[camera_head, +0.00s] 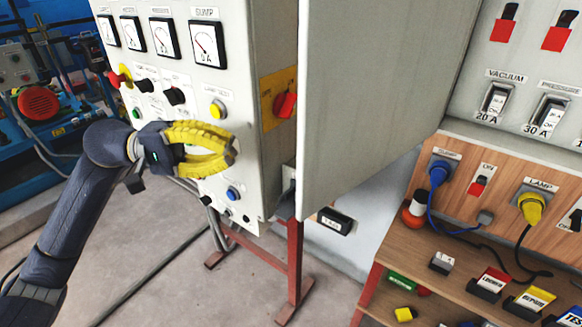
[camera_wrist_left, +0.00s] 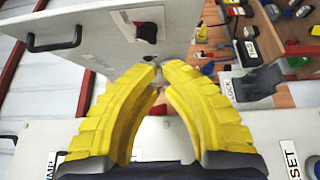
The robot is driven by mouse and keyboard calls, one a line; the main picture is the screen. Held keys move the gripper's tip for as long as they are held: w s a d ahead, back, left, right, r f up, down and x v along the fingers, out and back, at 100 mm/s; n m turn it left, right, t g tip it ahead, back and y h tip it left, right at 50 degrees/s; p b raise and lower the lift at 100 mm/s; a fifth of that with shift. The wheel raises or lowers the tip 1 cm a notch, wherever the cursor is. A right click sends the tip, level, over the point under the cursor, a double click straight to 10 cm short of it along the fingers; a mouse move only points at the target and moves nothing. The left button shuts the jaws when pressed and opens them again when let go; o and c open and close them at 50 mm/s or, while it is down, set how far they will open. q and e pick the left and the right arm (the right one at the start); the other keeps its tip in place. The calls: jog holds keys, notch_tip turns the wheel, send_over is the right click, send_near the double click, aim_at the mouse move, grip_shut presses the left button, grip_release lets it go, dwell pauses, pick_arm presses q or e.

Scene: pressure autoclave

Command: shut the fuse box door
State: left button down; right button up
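The fuse box door appears to be the large plain grey panel (camera_head: 385,90) standing open in the middle of the head view, its near edge toward me. A grey panel (camera_wrist_left: 110,60) with a black bar handle (camera_wrist_left: 55,32) shows at upper left in the left wrist view; I take it for the same door. My left gripper (camera_head: 234,150) has yellow ribbed fingers and is in front of the meter cabinet, left of the door and apart from it. In the left wrist view its fingertips (camera_wrist_left: 162,68) come together with nothing between them. My right gripper is not in view.
The meter cabinet (camera_head: 240,40) has gauges, knobs and a red rotary switch (camera_head: 285,104) on its side. Its red stand (camera_head: 294,262) is below. A wooden shelf (camera_head: 390,270) with plugs, cables and labelled blocks stands at right. Open floor lies at lower left.

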aim_at(298, 166)
pick_arm(q)
jog(key=shift+s+d+f, duration=0.1)
jog(key=shift+s+d, duration=0.55)
jog(key=shift+d, duration=1.45)
jog(key=shift+s+d+r, duration=0.1)
jog(key=shift+s+d, duration=0.55)
jog(key=shift+d, duration=1.5)
jog(key=shift+s+d+f, duration=0.1)
jog(key=shift+s+d, duration=0.55)
jog(key=shift+d, duration=1.45)
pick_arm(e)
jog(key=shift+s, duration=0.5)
